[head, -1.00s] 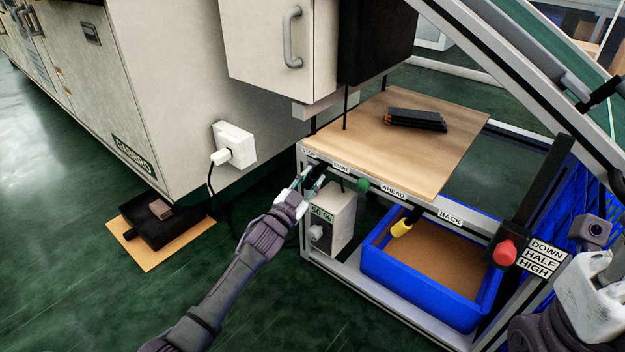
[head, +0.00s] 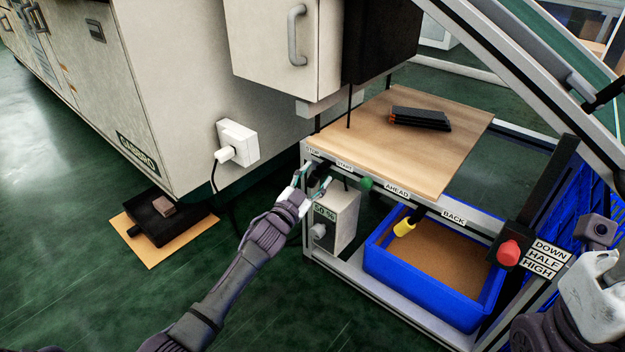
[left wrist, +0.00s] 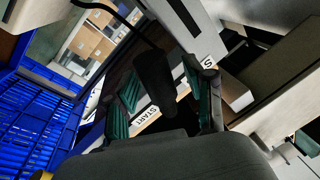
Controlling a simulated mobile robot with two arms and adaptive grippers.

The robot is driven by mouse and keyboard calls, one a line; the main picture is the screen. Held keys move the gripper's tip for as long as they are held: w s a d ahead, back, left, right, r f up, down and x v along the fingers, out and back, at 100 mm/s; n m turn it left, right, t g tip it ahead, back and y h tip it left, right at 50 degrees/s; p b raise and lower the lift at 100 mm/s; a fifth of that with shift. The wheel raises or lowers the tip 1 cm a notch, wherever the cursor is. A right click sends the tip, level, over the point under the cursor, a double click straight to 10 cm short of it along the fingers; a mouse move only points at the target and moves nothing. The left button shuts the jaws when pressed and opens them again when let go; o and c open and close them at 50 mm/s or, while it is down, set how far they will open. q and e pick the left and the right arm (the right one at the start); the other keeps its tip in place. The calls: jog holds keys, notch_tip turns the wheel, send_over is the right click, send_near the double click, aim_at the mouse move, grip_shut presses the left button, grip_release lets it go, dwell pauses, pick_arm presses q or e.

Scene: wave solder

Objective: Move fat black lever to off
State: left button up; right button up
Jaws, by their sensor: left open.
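The fat black lever (head: 320,168) is at the front left corner of the wooden-topped stand, between the STOP and START labels. My left gripper (head: 313,179) is open in front of it, fingers pointing up towards the stand's front rail. In the left wrist view the black lever handle (left wrist: 155,78) shows large between the two green-padded fingers of the left gripper (left wrist: 164,92); I see no clear contact. The START label (left wrist: 138,121) is behind the fingers. My right gripper's white body (head: 598,295) is at the right edge; its fingers are not visible.
A 50 % control box (head: 335,222) is just below my left gripper. A blue bin (head: 430,292) stands below the rail.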

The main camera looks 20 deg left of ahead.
pick_arm(q)
jog(key=v, duration=1.2)
